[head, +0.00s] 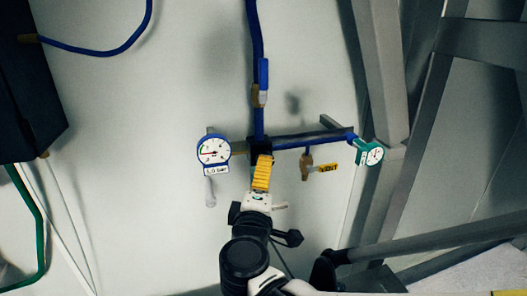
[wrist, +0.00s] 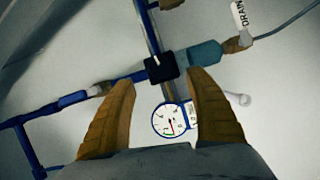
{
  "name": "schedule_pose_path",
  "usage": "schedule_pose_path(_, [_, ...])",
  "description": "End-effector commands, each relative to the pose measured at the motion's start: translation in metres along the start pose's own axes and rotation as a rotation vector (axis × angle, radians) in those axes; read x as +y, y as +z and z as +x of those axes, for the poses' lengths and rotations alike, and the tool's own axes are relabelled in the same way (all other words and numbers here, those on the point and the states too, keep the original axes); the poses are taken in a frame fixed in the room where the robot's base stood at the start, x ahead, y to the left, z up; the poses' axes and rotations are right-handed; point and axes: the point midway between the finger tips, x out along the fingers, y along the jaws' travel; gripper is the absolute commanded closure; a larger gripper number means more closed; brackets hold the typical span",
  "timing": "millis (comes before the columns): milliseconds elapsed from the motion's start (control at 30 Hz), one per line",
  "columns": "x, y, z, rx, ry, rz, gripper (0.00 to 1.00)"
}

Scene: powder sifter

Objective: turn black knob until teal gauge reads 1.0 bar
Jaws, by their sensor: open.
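The black knob (wrist: 161,67), with a white mark line on its face, sits on the blue pipe in the wrist view. My gripper (wrist: 162,77) is open, its two yellow-brown fingers apart below the knob, with nothing held between them. In the head view my gripper (head: 264,158) stands in front of the pipe junction and partly covers the black knob (head: 252,147). I cannot tell whether a finger touches it. The teal gauge (head: 374,154) is at the right end of the branch pipe; its needle is too small to read. It is not in the wrist view.
A blue-rimmed gauge (head: 213,149) with a white tag hangs left of my gripper and also shows in the wrist view (wrist: 170,120). A yellow VENT tag (head: 328,169) and a blue-handled valve (head: 263,78) are nearby. Grey metal beams (head: 380,75) stand at right.

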Motion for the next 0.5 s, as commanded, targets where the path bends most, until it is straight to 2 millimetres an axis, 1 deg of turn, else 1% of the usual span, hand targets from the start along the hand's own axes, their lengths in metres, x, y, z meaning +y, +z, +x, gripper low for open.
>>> schedule_pose_path(33, [0.000,0.000,-0.010,0.003,0.000,0.000,0.36])
schedule_pose_path(100, [0.000,-0.001,-0.020,0.002,0.000,-0.001,0.36])
schedule_pose_path(200, [0.000,0.000,-0.030,0.001,0.000,-0.001,0.36])
schedule_pose_path(333, [0.000,0.000,-0.036,0.000,0.001,-0.001,0.36])
schedule_pose_path(500, [0.000,0.000,-0.036,-0.001,0.001,0.000,0.36])
